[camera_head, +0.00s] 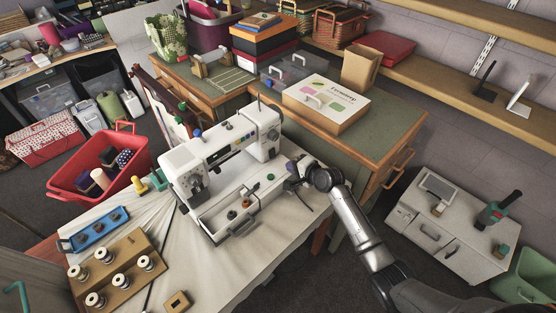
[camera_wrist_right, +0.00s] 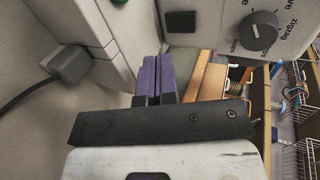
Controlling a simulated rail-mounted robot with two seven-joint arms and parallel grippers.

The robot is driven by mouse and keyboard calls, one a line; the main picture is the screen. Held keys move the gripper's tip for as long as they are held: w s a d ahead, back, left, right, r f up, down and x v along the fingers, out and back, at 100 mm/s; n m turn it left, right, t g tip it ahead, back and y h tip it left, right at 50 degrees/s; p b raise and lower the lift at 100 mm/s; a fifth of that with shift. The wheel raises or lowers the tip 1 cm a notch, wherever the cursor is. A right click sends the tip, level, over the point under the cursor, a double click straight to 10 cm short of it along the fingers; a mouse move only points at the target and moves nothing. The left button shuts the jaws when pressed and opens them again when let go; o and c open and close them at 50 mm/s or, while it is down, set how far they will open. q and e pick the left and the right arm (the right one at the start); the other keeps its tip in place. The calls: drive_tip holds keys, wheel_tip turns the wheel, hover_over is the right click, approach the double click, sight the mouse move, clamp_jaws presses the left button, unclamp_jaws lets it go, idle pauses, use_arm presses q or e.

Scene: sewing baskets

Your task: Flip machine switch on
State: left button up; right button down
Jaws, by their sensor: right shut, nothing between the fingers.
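The white sewing machine (camera_head: 222,140) stands on the white table. My right gripper (camera_head: 294,178) is at the machine's right end, low beside its base. In the right wrist view its purple fingers (camera_wrist_right: 160,64) are shut and empty, close to the machine's pale housing (camera_wrist_right: 120,22). A grey plug (camera_wrist_right: 70,63) with a black cable is at the left. My left gripper is not in view.
A zigzag dial (camera_wrist_right: 260,32) is right of the fingers. A spool board (camera_head: 117,270), blue tray (camera_head: 94,232) and red basket (camera_head: 100,172) lie left of the machine. A green-topped cabinet (camera_head: 385,120) with boxes stands behind my right arm.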

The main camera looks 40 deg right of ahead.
sight(273, 156)
drive_tip(key=x, duration=0.5)
drive_tip(key=shift+w+r+b, duration=0.2)
drive_tip(key=shift+w+b, duration=0.05)
drive_tip(key=shift+b, duration=0.05)
drive_tip(key=shift+w+f, duration=0.15)
drive_tip(key=shift+w, duration=0.85)
drive_tip(key=shift+a, duration=0.1)
drive_tip(key=shift+w+f+b, duration=0.1)
drive_tip(key=shift+f+b, duration=0.2)
drive_tip(key=shift+b, duration=0.45)
drive_tip(key=shift+r, duration=0.35)
